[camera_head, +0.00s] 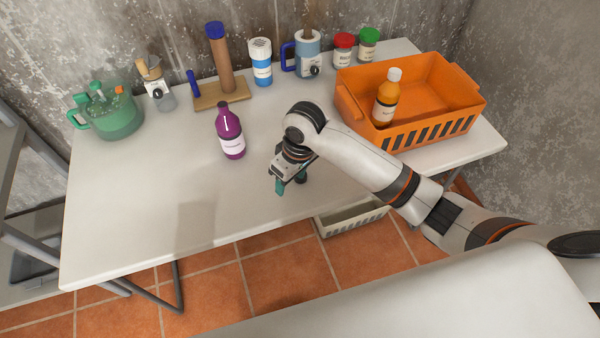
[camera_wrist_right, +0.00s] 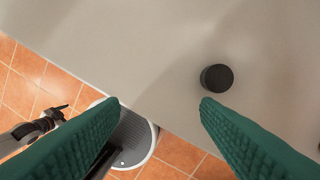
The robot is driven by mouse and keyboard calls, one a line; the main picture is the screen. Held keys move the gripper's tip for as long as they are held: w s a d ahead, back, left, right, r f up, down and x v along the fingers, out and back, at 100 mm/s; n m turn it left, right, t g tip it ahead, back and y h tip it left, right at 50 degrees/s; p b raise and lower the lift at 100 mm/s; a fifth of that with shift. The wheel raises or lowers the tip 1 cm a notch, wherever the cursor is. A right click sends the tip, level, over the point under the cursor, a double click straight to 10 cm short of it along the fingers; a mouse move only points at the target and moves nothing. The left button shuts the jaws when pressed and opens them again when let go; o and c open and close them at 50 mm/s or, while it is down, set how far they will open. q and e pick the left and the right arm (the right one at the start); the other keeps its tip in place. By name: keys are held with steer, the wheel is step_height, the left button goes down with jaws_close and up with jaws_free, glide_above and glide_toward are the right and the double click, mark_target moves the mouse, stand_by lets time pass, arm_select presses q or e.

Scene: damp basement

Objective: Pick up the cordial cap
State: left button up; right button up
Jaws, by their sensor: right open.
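A small round dark cap (camera_wrist_right: 216,78), which looks like the cordial cap, lies on the pale table (camera_wrist_right: 120,45) in the right wrist view. It is just beyond the tip of the right-hand finger, not between the fingers. I cannot make it out in the head view. My right gripper (camera_head: 290,183) is open and empty near the table's front edge; its green fingers also show in the wrist view (camera_wrist_right: 160,103). A purple bottle (camera_head: 231,134) stands upright behind and left of it. My left gripper is not in view.
An orange crate (camera_head: 440,132) with an orange white-capped bottle (camera_head: 386,98) stands at the right. A green pot (camera_head: 114,118), wooden stand (camera_head: 222,95), blue-white bottle (camera_head: 262,65), blue mug (camera_head: 308,58) and two jars (camera_head: 343,50) line the back. The front left is clear.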

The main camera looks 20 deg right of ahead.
steer(key=w+d+r+h, duration=0.2)
steer(key=w+d+r, duration=0.2)
steer(key=w+r, duration=0.1)
steer(key=shift+g, duration=0.4)
steer(key=f, duration=1.1)
steer(key=shift+w+f+p, duration=0.25)
steer(key=shift+f+p, duration=0.05)
steer(key=shift+p, duration=0.1)
steer(key=c, duration=1.1)
